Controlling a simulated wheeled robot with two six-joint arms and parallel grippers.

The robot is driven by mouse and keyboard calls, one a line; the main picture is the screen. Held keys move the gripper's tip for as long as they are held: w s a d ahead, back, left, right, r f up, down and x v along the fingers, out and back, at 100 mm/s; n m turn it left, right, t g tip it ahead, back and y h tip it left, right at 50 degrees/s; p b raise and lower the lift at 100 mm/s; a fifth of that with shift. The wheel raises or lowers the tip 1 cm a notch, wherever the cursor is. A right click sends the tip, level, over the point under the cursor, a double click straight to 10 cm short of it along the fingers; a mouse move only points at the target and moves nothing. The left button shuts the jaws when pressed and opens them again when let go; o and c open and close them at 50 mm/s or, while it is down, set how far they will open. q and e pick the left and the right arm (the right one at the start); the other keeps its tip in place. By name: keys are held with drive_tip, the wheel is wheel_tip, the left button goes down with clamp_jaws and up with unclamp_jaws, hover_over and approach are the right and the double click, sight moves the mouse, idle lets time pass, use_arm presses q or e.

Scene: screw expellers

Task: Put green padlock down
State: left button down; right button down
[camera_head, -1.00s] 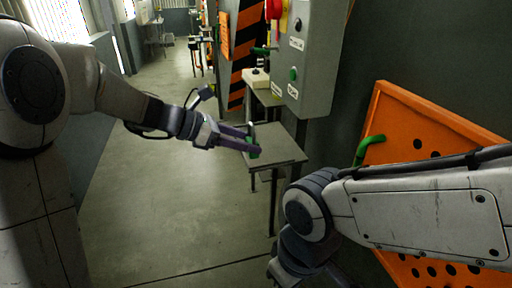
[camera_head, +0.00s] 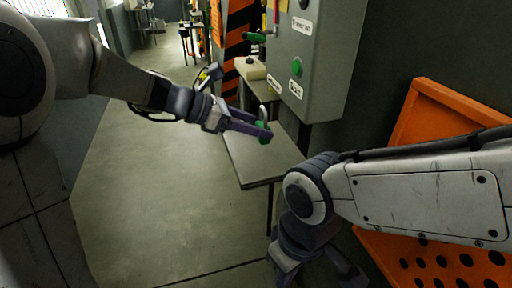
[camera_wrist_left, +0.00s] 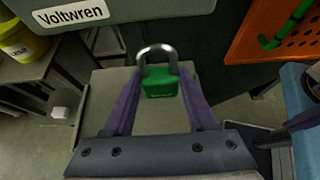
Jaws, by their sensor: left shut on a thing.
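The green padlock (camera_head: 264,134) with its grey shackle is held between the fingertips of my left gripper (camera_head: 256,127), which is shut on it. In the left wrist view the padlock (camera_wrist_left: 160,84) hangs between the purple fingers with its shackle up. It is over the small grey table (camera_head: 245,165), whose top also shows in the wrist view (camera_wrist_left: 108,88). I cannot tell whether the padlock touches the tabletop. My right gripper (camera_head: 318,272) is low at the bottom of the head view, empty, with its fingers apart.
A grey control box (camera_head: 315,70) with a green button is on the wall behind the table. An orange perforated board (camera_head: 440,110) leans at the right, partly behind my right arm. The tabletop around the padlock is bare. Open floor (camera_head: 150,190) lies to the left.

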use_arm(q)
drive_tip(key=f, duration=0.3)
drive_tip(key=f+b, duration=0.1)
drive_tip(key=f, duration=0.1)
drive_tip(key=shift+a+f, duration=0.2)
drive_tip(key=shift+f, duration=0.2)
drive_tip(key=shift+f, duration=0.2)
drive_tip(key=shift+c, duration=1)
unclamp_jaws()
